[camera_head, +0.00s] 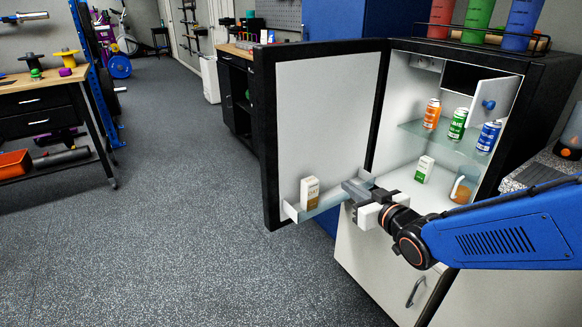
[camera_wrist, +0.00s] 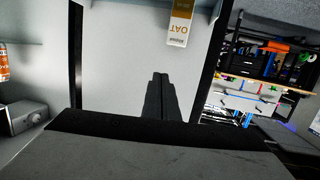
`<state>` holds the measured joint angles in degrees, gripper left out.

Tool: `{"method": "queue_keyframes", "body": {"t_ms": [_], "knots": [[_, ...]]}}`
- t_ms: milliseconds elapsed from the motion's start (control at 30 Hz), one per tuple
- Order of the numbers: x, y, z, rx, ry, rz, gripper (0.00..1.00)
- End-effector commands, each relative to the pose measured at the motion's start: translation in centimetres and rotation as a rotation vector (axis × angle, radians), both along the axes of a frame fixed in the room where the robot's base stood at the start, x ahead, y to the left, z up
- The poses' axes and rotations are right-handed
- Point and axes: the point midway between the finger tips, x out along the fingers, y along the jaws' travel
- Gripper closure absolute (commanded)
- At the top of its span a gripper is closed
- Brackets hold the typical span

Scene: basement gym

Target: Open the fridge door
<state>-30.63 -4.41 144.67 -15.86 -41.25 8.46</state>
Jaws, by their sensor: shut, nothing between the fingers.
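The fridge door (camera_head: 322,125) stands wide open, swung out to the left, with its white inner face and black edge showing. It also fills the middle of the wrist view (camera_wrist: 122,62). My gripper (camera_head: 352,187) is shut and empty, at the inner side of the door near the low door shelf (camera_head: 325,204). I cannot tell whether the fingertips touch the door. In the wrist view the closed fingers (camera_wrist: 160,82) point at the door's inner face. The fridge interior (camera_head: 400,140) is in plain view. The door's outer face and handle are hidden.
An oat carton (camera_head: 310,192) stands on the door shelf. Inside the fridge are an orange can (camera_head: 432,114), a green can (camera_head: 457,124), a blue can (camera_head: 488,137), a small carton (camera_head: 424,169) and a jug (camera_head: 462,186). Shaker cups stand on top. The floor at left (camera_head: 180,200) is clear.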

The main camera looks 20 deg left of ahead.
Motion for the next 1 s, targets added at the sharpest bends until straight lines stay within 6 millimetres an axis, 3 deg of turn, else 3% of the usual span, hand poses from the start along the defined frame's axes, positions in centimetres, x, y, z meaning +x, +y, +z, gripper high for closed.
{"method": "queue_keyframes", "body": {"t_ms": [33, 100, 200, 433, 667, 1000], "knots": [[-0.5, 2.0, -0.4, 0.026, -0.018, 0.044, 1.0], [-1.2, 4.1, -0.3, 0.065, -0.045, 0.092, 1.0], [-2.0, 6.3, -0.2, 0.11, -0.075, 0.144, 1.0], [-2.6, 8.1, -0.1, 0.149, -0.097, 0.186, 1.0], [-0.8, 10.3, -0.1, 0.148, -0.097, 0.186, 1.0], [2.9, 15.0, -0.1, 0.148, -0.098, 0.184, 1.0]]}}
